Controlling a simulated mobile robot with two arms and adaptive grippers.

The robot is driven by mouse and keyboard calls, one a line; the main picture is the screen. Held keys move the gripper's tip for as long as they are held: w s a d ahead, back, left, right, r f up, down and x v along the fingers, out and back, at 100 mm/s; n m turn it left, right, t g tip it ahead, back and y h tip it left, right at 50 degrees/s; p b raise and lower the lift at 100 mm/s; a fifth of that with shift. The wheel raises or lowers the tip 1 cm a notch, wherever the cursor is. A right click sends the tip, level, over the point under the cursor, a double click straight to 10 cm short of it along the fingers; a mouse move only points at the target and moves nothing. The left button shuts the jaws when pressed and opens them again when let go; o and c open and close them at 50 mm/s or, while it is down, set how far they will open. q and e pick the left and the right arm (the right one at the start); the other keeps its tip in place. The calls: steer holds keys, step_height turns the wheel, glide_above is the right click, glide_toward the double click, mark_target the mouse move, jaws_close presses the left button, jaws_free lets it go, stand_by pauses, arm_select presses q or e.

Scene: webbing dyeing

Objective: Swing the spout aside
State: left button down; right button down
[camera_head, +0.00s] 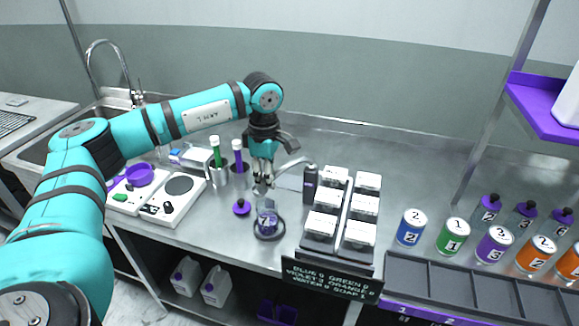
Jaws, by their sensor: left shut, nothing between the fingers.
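A thin grey curved spout (293,163) reaches left from a dark upright post (310,184) on the steel bench. Its free end lies close to my left gripper (262,188); I cannot tell whether they touch. The left gripper points down, shut and empty, just above a small glass vessel (267,220) with purplish contents on a dark round base. My right gripper is not in view.
A purple-knobbed stopper (241,207) lies left of the vessel. Two metal cups (218,174) with green and purple handled tools stand behind it. A rack of white blocks (323,222) stands close right; numbered cans (411,228) are beyond.

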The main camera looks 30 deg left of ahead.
arm_select(q)
steer(key=shift+w+a, duration=0.15)
steer(key=shift+a, duration=0.4)
steer(key=shift+w+a, duration=0.15)
steer(key=shift+a, duration=0.4)
steer(key=shift+w+a, duration=0.25)
steer(key=shift+a, duration=0.25)
steer(key=shift+w+a, duration=0.2)
steer(key=shift+a, duration=0.4)
steer(key=shift+w+a, duration=0.65)
steer(key=shift+a, duration=0.25)
steer(key=shift+w+a, duration=0.75)
steer(key=shift+a, duration=0.1)
